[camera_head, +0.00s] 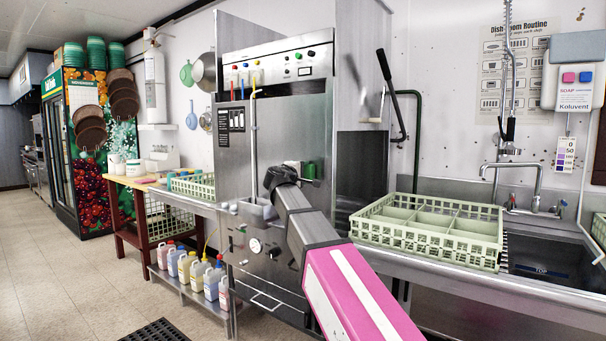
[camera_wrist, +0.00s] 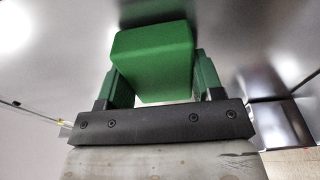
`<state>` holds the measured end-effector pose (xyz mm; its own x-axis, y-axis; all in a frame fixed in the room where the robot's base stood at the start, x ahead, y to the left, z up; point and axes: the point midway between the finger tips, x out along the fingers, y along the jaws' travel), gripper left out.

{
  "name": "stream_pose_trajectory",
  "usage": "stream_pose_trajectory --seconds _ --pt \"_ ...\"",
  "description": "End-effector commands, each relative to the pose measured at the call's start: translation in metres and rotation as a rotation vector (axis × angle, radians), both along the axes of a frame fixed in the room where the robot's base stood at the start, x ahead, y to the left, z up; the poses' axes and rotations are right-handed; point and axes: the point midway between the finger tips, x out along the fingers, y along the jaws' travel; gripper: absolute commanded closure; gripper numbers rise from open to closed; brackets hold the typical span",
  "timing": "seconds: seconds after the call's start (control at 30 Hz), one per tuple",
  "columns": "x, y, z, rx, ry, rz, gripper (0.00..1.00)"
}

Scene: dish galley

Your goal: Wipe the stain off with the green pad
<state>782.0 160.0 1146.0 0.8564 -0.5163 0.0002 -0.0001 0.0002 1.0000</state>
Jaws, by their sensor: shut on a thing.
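The green pad (camera_wrist: 152,62) is a green block with rounded edges, held between the two green fingers of my gripper (camera_wrist: 157,70) in the wrist view. A smooth grey metal surface lies beyond it; I cannot tell whether the pad touches it. In the head view a small green patch of the pad (camera_head: 309,171) shows in front of the steel dish machine (camera_head: 275,130), beside the end of my arm. I cannot make out a stain in either view; my arm covers part of the machine front.
A pale green dish rack (camera_head: 430,232) stands on the steel counter at right, beside the sink (camera_head: 550,262). Another rack (camera_head: 192,186) sits on the counter at left. Several bottles (camera_head: 196,272) stand on a low shelf. The tiled floor at left is mostly open.

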Motion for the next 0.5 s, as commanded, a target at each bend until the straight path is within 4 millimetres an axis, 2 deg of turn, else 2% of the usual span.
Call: stream_pose_trajectory --seconds 0.5 --pt "-0.035 0.027 0.000 -0.001 -0.001 0.001 0.62"
